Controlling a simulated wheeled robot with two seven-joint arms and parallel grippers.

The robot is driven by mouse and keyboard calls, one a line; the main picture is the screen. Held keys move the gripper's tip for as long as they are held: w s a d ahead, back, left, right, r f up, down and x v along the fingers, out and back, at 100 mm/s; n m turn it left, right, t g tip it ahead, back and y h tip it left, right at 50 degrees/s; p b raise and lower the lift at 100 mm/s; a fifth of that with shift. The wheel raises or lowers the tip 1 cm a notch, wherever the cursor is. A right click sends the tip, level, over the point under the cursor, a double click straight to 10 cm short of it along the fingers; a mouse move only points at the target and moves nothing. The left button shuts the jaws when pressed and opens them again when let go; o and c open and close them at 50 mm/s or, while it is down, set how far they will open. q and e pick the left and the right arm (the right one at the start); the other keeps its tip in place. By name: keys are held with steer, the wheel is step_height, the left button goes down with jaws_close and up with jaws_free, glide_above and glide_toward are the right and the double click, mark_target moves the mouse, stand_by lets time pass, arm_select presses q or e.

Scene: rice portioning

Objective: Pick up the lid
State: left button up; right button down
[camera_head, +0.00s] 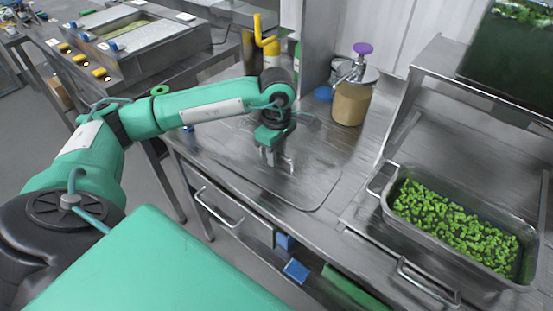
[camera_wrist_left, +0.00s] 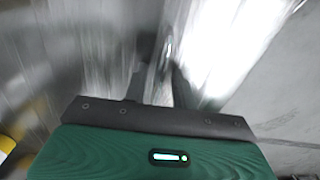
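The lid appears to be the flat, shiny metal rectangle with rounded corners (camera_head: 308,194) in the counter top, in the head view. My left gripper (camera_head: 277,162) points down over its far part, with its two fingers apart. In the wrist view, the fingers (camera_wrist_left: 163,80) stand over a blurred metal surface. A small bright shape (camera_wrist_left: 168,48) shows between or just beyond them; I cannot tell if it is a handle or a reflection. Contact with the lid cannot be made out. My right gripper is not in view.
A steel pan of green pieces (camera_head: 452,232) sits at the right. A brown container with a purple-topped pump (camera_head: 352,100) and a yellow-handled item (camera_head: 266,42) stand behind the gripper. A raised metal shelf (camera_head: 470,83) overhangs the right side.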

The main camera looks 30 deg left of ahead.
arm_select(q)
steer(key=shift+f, duration=0.2)
jaws_close()
steer(key=shift+w+r, duration=0.1)
steer(key=shift+r, duration=0.05)
